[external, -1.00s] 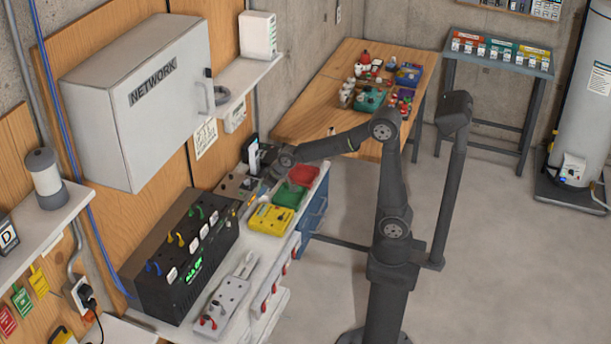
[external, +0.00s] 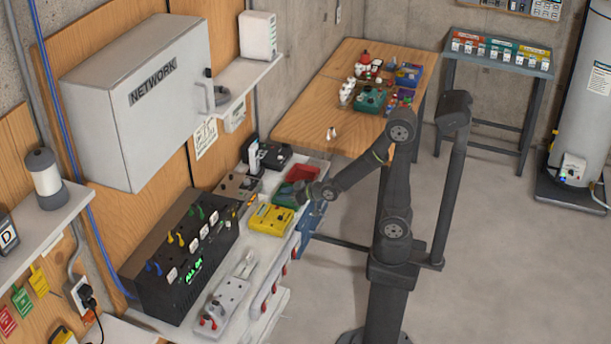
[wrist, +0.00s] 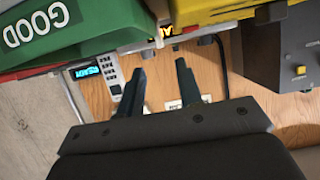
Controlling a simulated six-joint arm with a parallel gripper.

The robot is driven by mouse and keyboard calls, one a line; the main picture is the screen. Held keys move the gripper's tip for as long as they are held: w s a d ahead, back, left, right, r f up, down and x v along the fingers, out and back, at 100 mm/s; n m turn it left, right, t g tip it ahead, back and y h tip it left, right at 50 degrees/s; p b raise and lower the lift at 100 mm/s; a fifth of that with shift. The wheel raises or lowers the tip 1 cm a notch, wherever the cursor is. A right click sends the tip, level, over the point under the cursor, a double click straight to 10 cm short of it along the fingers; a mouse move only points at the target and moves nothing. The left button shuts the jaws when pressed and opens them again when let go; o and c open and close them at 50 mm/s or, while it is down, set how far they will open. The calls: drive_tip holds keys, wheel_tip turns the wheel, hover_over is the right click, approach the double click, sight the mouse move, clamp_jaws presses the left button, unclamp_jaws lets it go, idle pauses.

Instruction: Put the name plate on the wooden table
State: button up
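A plate lettered NETWORK (external: 153,82) is on the front of the grey wall cabinet; I cannot tell if it is the task's name plate, and no loose name plate is clearly visible. The wooden table (external: 300,117) stands at the back centre, its near part mostly bare. My gripper (external: 300,190) is low over the bench beside the green bin (external: 287,193). In the wrist view my gripper (wrist: 160,68) has its two fingers apart with nothing held between them. That view is tilted and shows a green front lettered GOOD (wrist: 45,28).
A red bin (external: 303,173) and a yellow bin (external: 270,219) flank the green one. A black power unit (external: 175,268) and a power strip (external: 224,300) line the bench. Coloured bins and bottles crowd the table's far right; two small pale items (external: 331,133) lie nearer.

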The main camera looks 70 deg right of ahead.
sight(263, 199)
drive_tip(key=shift+x, duration=3.4)
drive_tip(key=shift+c, duration=0.4)
clamp_jaws()
